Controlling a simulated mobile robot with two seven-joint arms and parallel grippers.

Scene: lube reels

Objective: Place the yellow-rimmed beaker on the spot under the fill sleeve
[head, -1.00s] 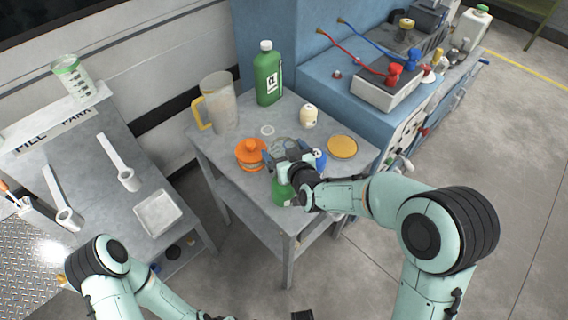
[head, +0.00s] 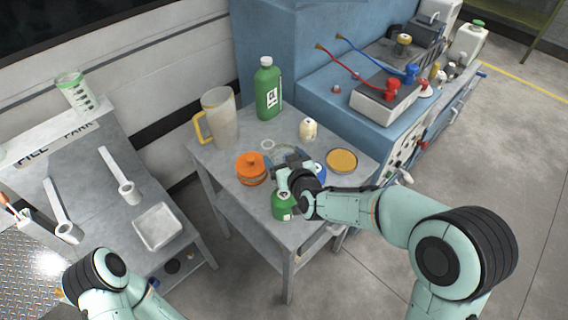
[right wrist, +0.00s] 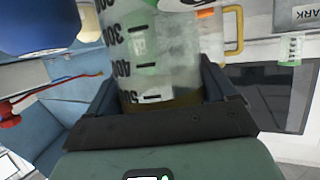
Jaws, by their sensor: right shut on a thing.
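My right gripper (head: 284,168) is over the small grey table, shut on a clear beaker. In the right wrist view the beaker (right wrist: 160,62) stands between the two fingers, with dark graduation marks and a dull yellow band at its rim near the palm. In the head view the gripper mostly hides it. On the bench at left, two white sleeves hang on arms: one below the FILL sign, the fill sleeve (head: 68,232), and one below PARK (head: 129,193). The spot under the fill sleeve cannot be made out. My left gripper is out of view.
Close around the right gripper are an orange lidded pot (head: 251,168), a green container (head: 285,205), a yellow-topped dish (head: 342,160) and a cream bottle (head: 308,128). A jug (head: 220,118) and green bottle (head: 268,88) stand behind. A white tray (head: 157,227) and green-rimmed beaker (head: 75,92) are at left.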

